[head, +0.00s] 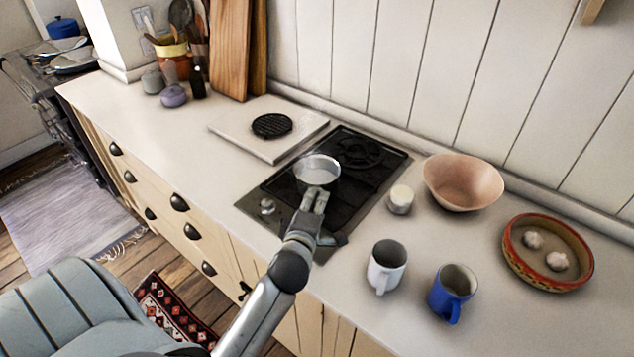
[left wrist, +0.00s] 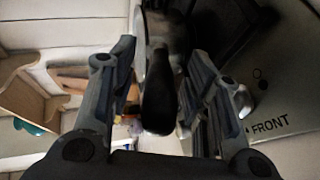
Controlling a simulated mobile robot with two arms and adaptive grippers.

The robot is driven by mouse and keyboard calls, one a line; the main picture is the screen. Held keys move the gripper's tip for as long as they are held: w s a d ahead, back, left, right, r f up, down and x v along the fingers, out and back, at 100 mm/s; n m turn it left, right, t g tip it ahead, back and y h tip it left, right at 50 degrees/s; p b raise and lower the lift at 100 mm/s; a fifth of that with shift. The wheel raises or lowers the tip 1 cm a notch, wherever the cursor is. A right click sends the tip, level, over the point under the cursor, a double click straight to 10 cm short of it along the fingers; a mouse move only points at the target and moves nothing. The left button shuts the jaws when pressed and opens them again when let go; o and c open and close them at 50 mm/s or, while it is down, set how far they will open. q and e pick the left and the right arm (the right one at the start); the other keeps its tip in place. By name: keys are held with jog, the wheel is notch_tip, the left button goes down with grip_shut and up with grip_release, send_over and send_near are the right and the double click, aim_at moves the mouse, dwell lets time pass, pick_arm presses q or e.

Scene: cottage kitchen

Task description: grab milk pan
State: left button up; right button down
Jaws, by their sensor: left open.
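The milk pan (head: 317,169) is a small light metal pan on the black hob, near its middle. My left gripper (head: 313,198) reaches in from the front, with its fingertips close to the pan's near side. In the left wrist view, the pan's dark handle (left wrist: 158,104) lies between the two open fingers of my left gripper (left wrist: 162,66), with a gap visible on each side. The pan's metal body (left wrist: 163,32) is beyond the fingertips. In the head view my gripper hides most of the handle. My right gripper is not in view.
The black hob (head: 375,183) is set in a pale worktop. To its right are a white jar (head: 401,199), a pink bowl (head: 463,182), a white mug (head: 386,267), a blue mug (head: 453,292) and a red-rimmed dish (head: 520,262).

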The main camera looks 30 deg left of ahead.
pick_arm(q)
jog(key=shift+w+a+f, duration=0.15)
jog(key=shift+w+a, duration=0.05)
jog(key=shift+w, duration=0.25)
grip_shut()
